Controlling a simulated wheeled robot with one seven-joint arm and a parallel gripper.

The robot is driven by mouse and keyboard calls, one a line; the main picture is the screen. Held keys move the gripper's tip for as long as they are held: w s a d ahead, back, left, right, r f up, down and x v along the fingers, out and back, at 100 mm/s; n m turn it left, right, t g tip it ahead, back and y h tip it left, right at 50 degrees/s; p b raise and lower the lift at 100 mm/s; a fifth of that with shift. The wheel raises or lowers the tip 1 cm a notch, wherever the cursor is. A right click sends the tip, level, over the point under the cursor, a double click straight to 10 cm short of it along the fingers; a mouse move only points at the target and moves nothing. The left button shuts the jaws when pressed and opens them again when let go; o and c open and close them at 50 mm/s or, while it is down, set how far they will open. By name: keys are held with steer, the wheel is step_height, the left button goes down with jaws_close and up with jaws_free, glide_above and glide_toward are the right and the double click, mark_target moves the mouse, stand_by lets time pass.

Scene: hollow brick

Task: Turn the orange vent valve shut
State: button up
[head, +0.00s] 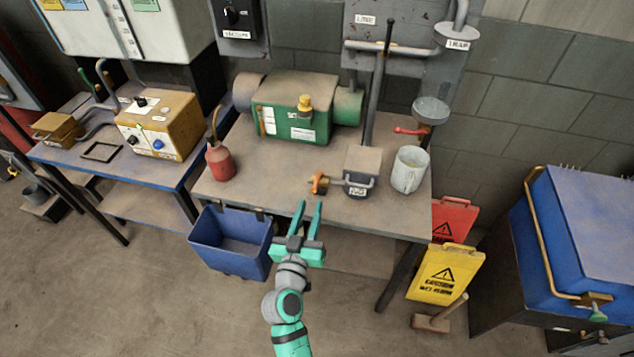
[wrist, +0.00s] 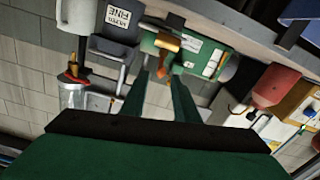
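The orange vent valve (head: 318,183) sticks out to the left of a small dark box (head: 358,187) on the workbench, near its front edge. In the wrist view the orange valve (wrist: 166,41) shows ahead of the fingers, with the green pump behind it. My gripper (head: 308,206) is open and empty, its two teal fingers apart, in front of the bench edge and just below and left of the valve in the head view. The fingers also show in the wrist view (wrist: 158,76). The gripper appears apart from the valve.
The workbench (head: 262,193) also bears a green pump (head: 292,112) with a yellow cap, a red oil can (head: 220,160) and a grey mug (head: 408,170) under a red-handled tap (head: 410,131). A blue bin (head: 230,258) hangs at the front. Yellow sign (head: 443,275) stands right.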

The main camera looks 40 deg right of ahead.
mark_target(316, 181)
steer(key=x, duration=1)
steer(key=shift+w, duration=0.2)
